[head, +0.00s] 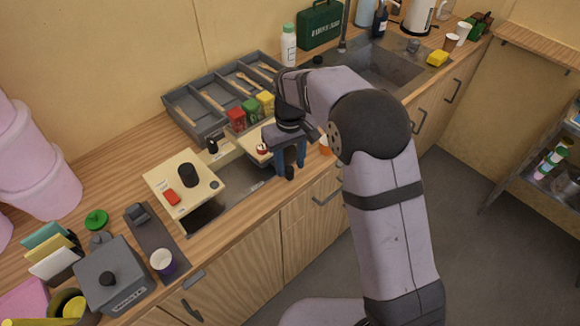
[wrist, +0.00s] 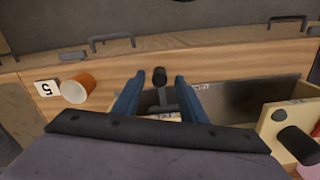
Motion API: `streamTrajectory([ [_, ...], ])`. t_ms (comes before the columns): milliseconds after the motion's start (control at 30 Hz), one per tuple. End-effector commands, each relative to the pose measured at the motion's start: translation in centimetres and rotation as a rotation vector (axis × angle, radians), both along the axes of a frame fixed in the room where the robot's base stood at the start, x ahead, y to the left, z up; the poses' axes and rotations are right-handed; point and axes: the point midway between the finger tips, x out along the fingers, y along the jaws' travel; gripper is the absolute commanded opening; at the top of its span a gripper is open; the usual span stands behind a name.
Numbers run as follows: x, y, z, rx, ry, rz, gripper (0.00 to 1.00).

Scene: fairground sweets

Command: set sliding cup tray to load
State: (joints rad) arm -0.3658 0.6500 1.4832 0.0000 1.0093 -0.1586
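My gripper (head: 291,169) is over the front edge of the counter, at a wooden machine set into it. In the wrist view its blue fingers (wrist: 159,79) are open, one on each side of a black knob (wrist: 160,75) on a grey stem; I cannot tell whether they touch it. The knob also shows in the head view (head: 290,173). A grey channel (wrist: 240,98) runs to the right of the knob. Partly hidden pale panels of the machine lie beneath the gripper. I cannot tell which setting the tray is in, and no load marking is readable.
A pale block with a black cylinder (head: 188,175) and red button stands left of the gripper. An orange cup (wrist: 78,88) lies beside a card marked 5 (wrist: 46,88). Red, green and yellow packs (head: 252,109) stand behind. A purple cup (head: 163,262) stands front left.

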Motion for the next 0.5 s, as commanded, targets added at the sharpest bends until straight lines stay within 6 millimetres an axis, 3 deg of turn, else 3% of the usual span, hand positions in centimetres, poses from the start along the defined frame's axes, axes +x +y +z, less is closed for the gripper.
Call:
streamTrajectory([
  [200,0.0,0.0,-2.2,-0.001,0.001,0.0,0.38],
  [500,0.0,0.0,-3.1,0.001,-0.001,0.0,0.38],
])
